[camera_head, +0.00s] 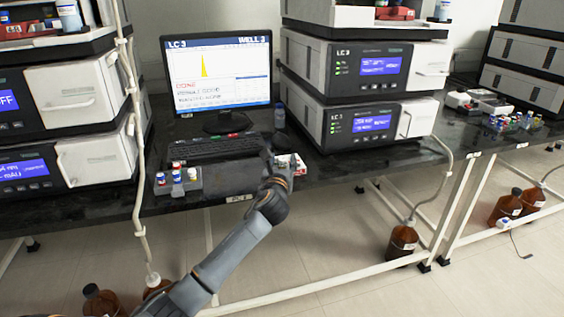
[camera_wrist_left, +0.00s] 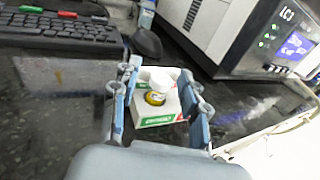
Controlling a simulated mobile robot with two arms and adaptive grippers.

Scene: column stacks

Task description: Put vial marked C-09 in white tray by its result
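A small white tray (camera_wrist_left: 150,121) with a green printed front label lies on the dark bench. A vial (camera_wrist_left: 157,95) with a white cap and a yellow and dark label appears upright inside it; its mark is not readable. My left gripper (camera_wrist_left: 158,106) is open, its fingers on either side of the vial with gaps showing. In the head view my left gripper (camera_head: 280,176) is at the bench's front edge, partly hiding the white tray (camera_head: 298,164). A grey rack (camera_head: 206,181) left of it holds several capped vials. My right gripper is not in view.
A monitor (camera_head: 218,72) reads LC3, WELL 3, DONE, with a result line that seems to say GOOD. A keyboard (camera_head: 212,147) and a black mouse (camera_wrist_left: 146,42) lie behind the gripper. Stacked LC3 instruments (camera_head: 362,125) stand to the right. Brown bottles (camera_head: 402,242) stand on the floor.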

